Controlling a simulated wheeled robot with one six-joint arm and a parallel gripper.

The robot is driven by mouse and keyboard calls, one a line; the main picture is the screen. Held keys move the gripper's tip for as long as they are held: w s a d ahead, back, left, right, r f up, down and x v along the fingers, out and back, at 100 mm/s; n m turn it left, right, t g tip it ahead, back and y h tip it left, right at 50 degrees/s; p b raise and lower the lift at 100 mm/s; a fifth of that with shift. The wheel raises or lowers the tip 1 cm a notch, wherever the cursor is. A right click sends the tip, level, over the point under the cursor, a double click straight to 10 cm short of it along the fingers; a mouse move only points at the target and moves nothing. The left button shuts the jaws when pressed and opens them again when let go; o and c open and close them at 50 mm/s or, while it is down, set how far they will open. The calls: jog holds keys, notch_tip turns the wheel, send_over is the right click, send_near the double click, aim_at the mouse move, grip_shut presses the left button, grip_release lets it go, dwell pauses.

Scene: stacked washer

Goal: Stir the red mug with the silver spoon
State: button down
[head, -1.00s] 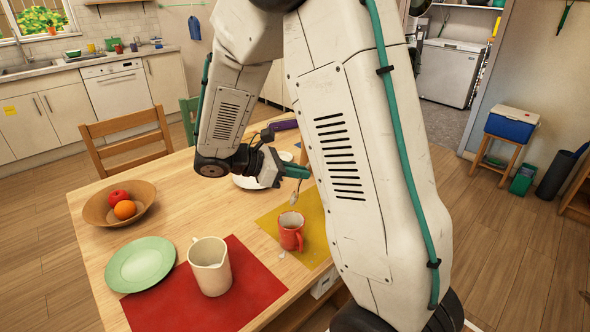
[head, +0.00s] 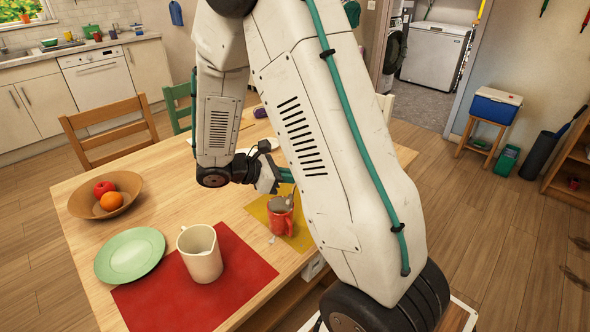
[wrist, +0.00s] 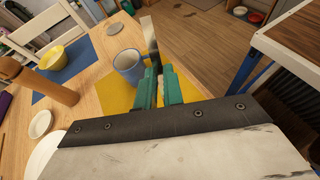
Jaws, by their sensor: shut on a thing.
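The red mug (head: 282,222) stands upright on a yellow mat (head: 259,209) in the head view, just left of my arm. My gripper (head: 287,175) is above and behind the mug, its green fingers partly hidden by my arm. It is shut on the silver spoon; a grey part of it shows at the mug's mouth. I cannot tell how deep the spoon sits in the mug. The red mug is not visible there.
A blue mug (wrist: 127,66) stands left of the fingers in the wrist view. Beyond it are a yellow bowl (wrist: 52,55) and a brown mill (wrist: 40,80).

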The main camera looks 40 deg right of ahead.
aim_at(291, 197)
jog(key=shift+w+a+f, duration=0.2)
jog(key=shift+a+f, duration=0.2)
jog(key=shift+f, duration=0.65)
jog(key=shift+w+a+f, duration=0.2)
jog(key=shift+a+f, duration=0.2)
jog(key=shift+f, duration=0.65)
jog(key=shift+w+a+f, duration=0.2)
jog(key=shift+a+f, duration=0.2)
jog(key=shift+f, duration=0.65)
jog(key=shift+s, duration=0.1)
